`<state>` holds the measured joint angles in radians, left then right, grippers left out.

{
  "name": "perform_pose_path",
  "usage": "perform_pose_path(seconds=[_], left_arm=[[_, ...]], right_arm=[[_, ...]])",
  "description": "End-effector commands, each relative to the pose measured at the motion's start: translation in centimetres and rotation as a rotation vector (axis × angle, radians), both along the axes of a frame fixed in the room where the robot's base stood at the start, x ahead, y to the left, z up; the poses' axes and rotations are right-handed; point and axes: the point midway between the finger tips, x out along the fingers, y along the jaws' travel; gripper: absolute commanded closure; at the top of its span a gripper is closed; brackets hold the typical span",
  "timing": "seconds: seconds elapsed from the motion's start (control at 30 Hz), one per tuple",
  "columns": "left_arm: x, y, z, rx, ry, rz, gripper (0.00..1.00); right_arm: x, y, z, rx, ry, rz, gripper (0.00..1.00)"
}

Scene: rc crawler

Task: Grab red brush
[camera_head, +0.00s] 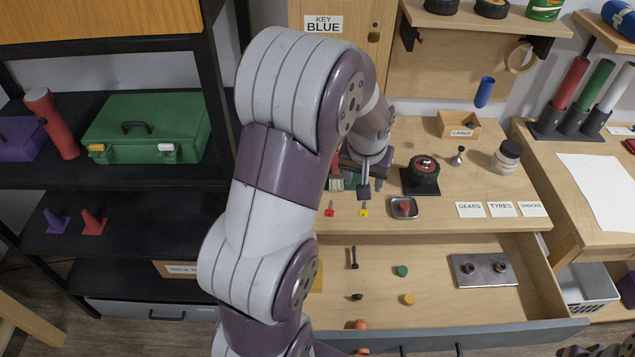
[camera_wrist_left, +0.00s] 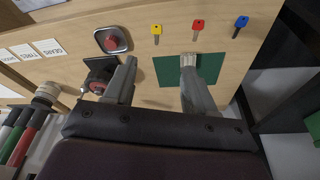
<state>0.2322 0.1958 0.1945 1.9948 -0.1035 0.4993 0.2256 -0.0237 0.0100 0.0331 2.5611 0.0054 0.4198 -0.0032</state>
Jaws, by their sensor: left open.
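A small pale, striped, bristle-like piece (camera_wrist_left: 189,59) shows at the tip of one finger in the left wrist view, over a green mat (camera_wrist_left: 166,70). I cannot tell whether it belongs to the brush; the finger hides what lies behind it. In the head view my left gripper (camera_head: 364,185) is over the workbench, and my arm hides much of that area. My right gripper is not in view.
A red button in a metal dish (camera_head: 404,207) and a black round device (camera_head: 422,175) stand beside the gripper. Red (camera_head: 330,210) and yellow (camera_head: 364,210) keys lie near the bench edge. Below, an open drawer (camera_head: 455,310) holds small parts. A shelf with a green toolbox (camera_head: 150,128) is left.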

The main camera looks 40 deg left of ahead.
Motion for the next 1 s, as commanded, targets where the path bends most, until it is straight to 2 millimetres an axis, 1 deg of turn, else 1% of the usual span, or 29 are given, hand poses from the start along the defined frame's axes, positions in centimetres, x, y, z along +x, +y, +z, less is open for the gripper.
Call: perform_pose_path(seconds=[0.03, 0.07, 0.1, 0.2, 0.23, 0.3, 0.5, 0.67, 0.8, 0.9, 1.0], left_arm=[[2.2, 3.3, -1.8, 0.011, -0.027, 0.091, 0.45], [3.3, 5.2, -1.9, 0.018, -0.045, 0.140, 0.45], [4.4, 7.5, -2.1, 0.027, -0.066, 0.199, 0.45], [6.0, 11.5, -2.4, 0.043, -0.099, 0.296, 0.45], [6.3, 12.2, -2.6, 0.047, -0.104, 0.312, 0.45], [6.8, 13.2, -3.6, 0.049, -0.109, 0.331, 0.45], [8.2, 14.2, -7.4, 0.050, -0.111, 0.329, 0.45], [8.7, 14.6, -9.1, 0.049, -0.113, 0.328, 0.45], [9.1, 15.3, -11.6, 0.049, -0.112, 0.327, 0.45], [9.6, 15.7, -13.1, 0.050, -0.114, 0.327, 0.45], [9.8, 15.8, -13.6, 0.051, -0.114, 0.326, 0.45]], right_arm=[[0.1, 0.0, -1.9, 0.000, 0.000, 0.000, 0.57], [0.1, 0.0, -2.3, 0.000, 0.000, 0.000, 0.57], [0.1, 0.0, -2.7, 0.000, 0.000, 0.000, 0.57], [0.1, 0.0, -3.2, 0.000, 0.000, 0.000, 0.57], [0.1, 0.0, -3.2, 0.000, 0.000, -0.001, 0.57], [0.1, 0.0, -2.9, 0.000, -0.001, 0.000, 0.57], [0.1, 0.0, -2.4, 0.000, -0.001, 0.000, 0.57], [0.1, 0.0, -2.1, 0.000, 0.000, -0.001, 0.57], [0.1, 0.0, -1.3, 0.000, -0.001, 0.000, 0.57], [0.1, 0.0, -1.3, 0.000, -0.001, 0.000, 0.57], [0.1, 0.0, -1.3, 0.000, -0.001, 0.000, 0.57]])
